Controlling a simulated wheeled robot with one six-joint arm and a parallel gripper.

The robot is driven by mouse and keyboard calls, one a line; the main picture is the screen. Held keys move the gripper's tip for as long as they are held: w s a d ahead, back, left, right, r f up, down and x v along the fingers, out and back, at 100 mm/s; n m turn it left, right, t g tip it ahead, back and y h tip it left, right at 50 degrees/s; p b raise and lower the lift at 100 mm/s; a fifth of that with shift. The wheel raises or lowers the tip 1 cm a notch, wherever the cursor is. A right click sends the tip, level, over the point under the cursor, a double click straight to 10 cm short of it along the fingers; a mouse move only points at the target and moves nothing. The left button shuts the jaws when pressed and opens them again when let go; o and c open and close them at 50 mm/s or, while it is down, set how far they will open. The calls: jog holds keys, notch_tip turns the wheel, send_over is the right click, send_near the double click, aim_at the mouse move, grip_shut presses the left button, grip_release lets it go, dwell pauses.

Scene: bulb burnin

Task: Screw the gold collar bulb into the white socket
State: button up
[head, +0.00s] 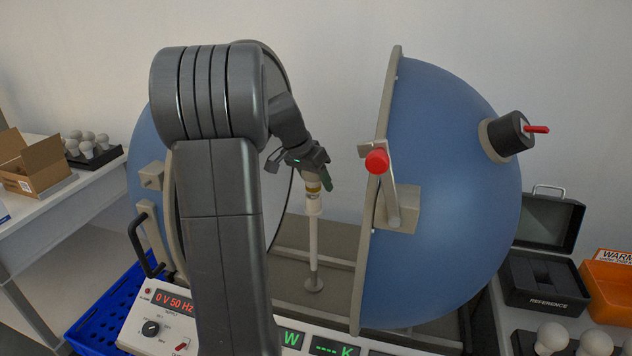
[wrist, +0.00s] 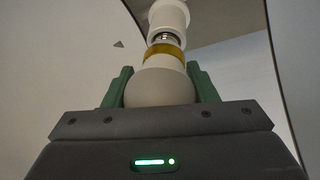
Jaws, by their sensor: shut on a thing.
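The gold collar bulb (wrist: 160,86) is held by its round white globe between the green fingers of my gripper (wrist: 160,90). Its gold collar (wrist: 164,52) is clear of the fingers. Some metal thread shows between the collar and the white socket (wrist: 169,14), and the bulb's end meets the socket mouth. How deep the thread sits, I cannot tell. In the head view my gripper (head: 318,176) is above the white socket (head: 313,205), which tops a thin upright post. The gold collar (head: 313,187) shows just above the socket, and the globe is mostly hidden by the gripper.
The post stands between two open halves of a blue sphere (head: 450,190); the right half's flat rim and red-knobbed latch (head: 377,161) are close by. A control panel (head: 150,310) is in front. Other bulbs (head: 552,337) stand at lower right, and several more (head: 88,146) at far left.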

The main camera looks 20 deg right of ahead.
jog(key=m+g, duration=0.1)
jog(key=m, duration=0.2)
jog(key=shift+s+a+m+g+p, duration=0.1)
jog(key=shift+m+g+p, duration=0.2)
jog(key=m+g+p, duration=0.1)
jog(key=m, duration=0.3)
jog(key=shift+s+r+m+g+y+p, duration=0.1)
jog(key=shift+s+m+g+y+p, duration=0.05)
jog(key=shift+m+g+y+p, duration=0.2)
jog(key=m+g+p, duration=0.1)
jog(key=m, duration=0.1)
jog(key=m+y+p, duration=0.1)
jog(key=m, duration=0.2)
jog(key=shift+s+a+g+y+p, duration=0.1)
jog(key=shift+s+g+y+p, duration=0.05)
jog(key=shift+g+y+p, duration=0.15)
jog(key=shift+s+m+g+y+p, duration=0.1)
jog(key=shift+m+g+y+p, duration=0.25)
jog(key=shift+m, duration=0.9)
jog(key=o, duration=0.9)
jog(key=shift+c, duration=0.2)
